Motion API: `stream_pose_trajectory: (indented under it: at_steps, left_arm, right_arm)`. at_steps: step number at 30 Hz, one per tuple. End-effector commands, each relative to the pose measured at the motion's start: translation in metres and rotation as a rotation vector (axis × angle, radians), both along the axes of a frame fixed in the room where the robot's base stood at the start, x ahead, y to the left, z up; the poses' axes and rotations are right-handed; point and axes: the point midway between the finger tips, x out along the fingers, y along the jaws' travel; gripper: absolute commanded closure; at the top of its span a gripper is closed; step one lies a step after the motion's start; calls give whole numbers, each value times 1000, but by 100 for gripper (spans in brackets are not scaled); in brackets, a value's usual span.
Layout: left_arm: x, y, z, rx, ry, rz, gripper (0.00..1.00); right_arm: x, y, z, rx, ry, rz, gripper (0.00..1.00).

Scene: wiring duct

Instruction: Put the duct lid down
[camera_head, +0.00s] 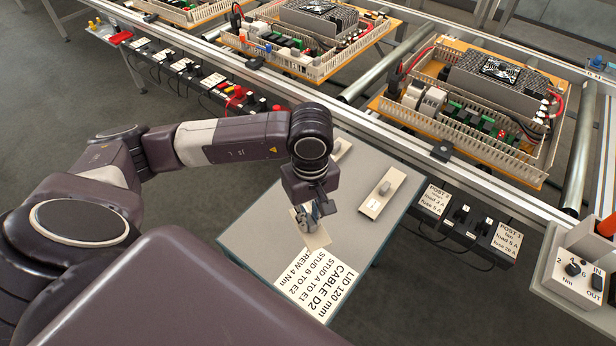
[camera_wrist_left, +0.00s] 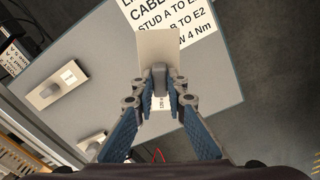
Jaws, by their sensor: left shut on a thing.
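My left gripper (camera_head: 308,214) points down over the grey table (camera_head: 352,236). It is shut on the grey knob of a beige duct lid (camera_head: 319,238). In the left wrist view the lid (camera_wrist_left: 158,48) lies between and beyond the fingertips (camera_wrist_left: 160,82), its far end overlapping the white printed sheet (camera_wrist_left: 185,22). I cannot tell whether the lid touches the table. The sheet (camera_head: 315,281) reads "LID 120 mm, CABLE D2" in the head view. My right gripper is out of view.
Two similar knobbed plates lie on the table, one at the right (camera_head: 383,192) and one behind my wrist (camera_head: 340,150). Behind are a rail with open wiring units (camera_head: 475,105) and a black labelled post box (camera_head: 465,222). Bare tabletop separates the held lid from the right plate.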

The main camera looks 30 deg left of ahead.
Motion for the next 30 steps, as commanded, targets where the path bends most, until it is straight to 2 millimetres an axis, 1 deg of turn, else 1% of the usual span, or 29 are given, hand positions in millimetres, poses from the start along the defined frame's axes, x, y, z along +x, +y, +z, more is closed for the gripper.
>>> stream_pose_trajectory:
  at_steps: [1,3,6,10,15,18,23,30]
  left_arm:
    - [7,4,0,-1,-3,95,100]
    - [14,8,2,-1,-3,231,100]
    - [23,14,6,-1,-2,423,100]
    - [36,23,11,-1,-2,673,100]
    - [50,32,19,-2,-3,996,100]
    - [58,38,23,-1,-2,1184,100]
    - [70,47,32,-2,-2,1483,100]
    - [87,59,46,-3,-2,1929,100]
  right_arm:
    - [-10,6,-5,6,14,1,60]
    - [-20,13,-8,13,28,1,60]
    - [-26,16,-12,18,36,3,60]
    - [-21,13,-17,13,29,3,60]
    - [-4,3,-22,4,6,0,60]
    - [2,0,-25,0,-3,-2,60]
    - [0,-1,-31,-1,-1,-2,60]
    - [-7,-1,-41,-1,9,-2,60]
